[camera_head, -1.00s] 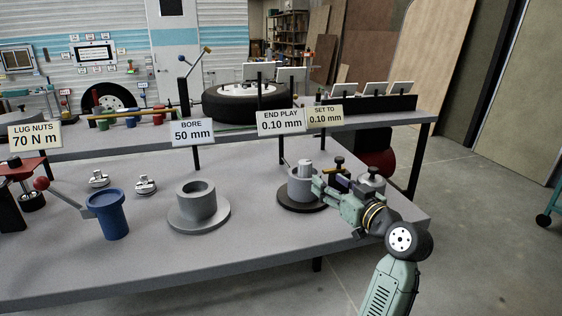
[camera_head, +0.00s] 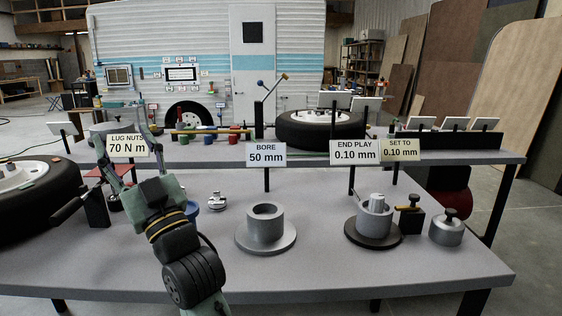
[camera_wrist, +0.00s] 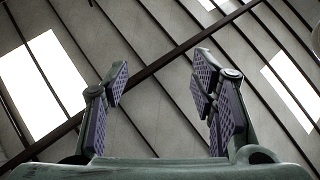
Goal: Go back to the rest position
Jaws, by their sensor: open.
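My gripper (camera_wrist: 160,85) is open and empty in the wrist view, its two padded fingers apart and pointing up at the roof. In the head view my gripper (camera_head: 128,150) is raised over the left part of the grey workbench (camera_head: 330,275), in front of the lug nuts sign (camera_head: 128,146). My arm rises from the lower middle-left and hides part of a blue cup (camera_head: 192,209) behind it.
A grey bored hub (camera_head: 266,230) stands mid-bench. Another hub (camera_head: 374,222) stands on a dark disc to its right, beside a small black block (camera_head: 411,220) and a metal weight (camera_head: 446,230). A tyre (camera_head: 38,195) lies at the left. The bench's front middle is clear.

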